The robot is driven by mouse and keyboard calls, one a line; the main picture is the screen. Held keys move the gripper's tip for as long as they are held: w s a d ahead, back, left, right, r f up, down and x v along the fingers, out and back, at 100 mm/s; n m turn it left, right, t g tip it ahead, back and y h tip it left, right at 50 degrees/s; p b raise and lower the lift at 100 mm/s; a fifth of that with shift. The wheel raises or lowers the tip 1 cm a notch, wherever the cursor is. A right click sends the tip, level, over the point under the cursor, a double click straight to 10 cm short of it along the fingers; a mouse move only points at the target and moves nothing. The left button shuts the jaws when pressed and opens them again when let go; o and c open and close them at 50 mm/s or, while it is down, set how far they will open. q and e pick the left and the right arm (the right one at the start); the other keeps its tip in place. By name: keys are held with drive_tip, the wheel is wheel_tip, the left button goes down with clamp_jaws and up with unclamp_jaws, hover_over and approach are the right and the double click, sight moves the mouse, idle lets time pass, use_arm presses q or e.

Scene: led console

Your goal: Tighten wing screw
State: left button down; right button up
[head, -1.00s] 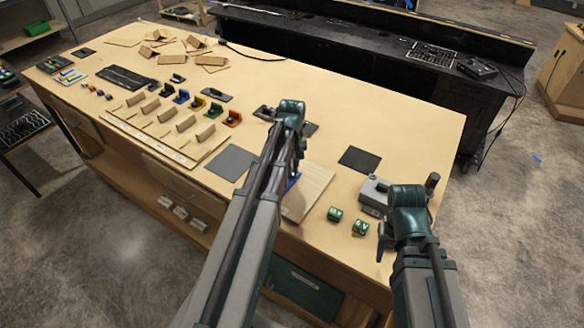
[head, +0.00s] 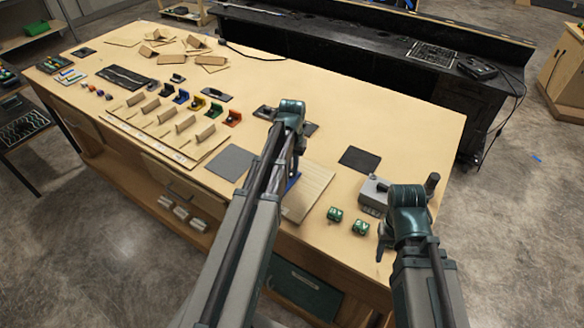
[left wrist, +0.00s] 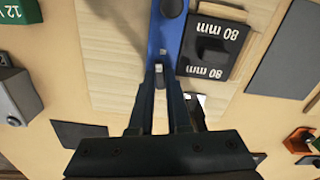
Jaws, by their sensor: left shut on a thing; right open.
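In the left wrist view my left gripper (left wrist: 160,80) is shut on a small grey piece at the near end of a blue fixture (left wrist: 165,35). The piece looks like the wing screw, but the fingertips cover most of it. The blue fixture lies on a light wooden board (left wrist: 112,60), beside a black block marked 80 mm (left wrist: 212,47). In the head view my left arm hides most of the fixture; a bit of blue (head: 292,183) shows by the board (head: 312,190). My right gripper (head: 383,243) is open and empty by the table's front right, apart from the fixture.
Dark mats (head: 359,159) lie nearby. Coloured holders (head: 200,104) and a wooden rack (head: 165,135) fill the left. The table's back right is clear.

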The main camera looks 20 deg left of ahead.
use_arm(q)
drive_tip(key=shift+m, duration=1.2)
drive_tip(key=c, duration=0.9)
unclamp_jaws()
drive_tip(key=shift+o, duration=0.2)
drive_tip(key=shift+r, duration=0.15)
use_arm(e)
drive_tip(key=shift+r, duration=0.1)
use_arm(q)
wheel_tip(320, 180, up, 14)
drive_tip(key=p, duration=1.3)
drive_tip(key=shift+f+p, duration=0.2)
drive_tip(key=shift+p, duration=0.2)
use_arm(e)
wheel_tip(320, 180, up, 14)
drive_tip(key=shift+f, duration=0.2)
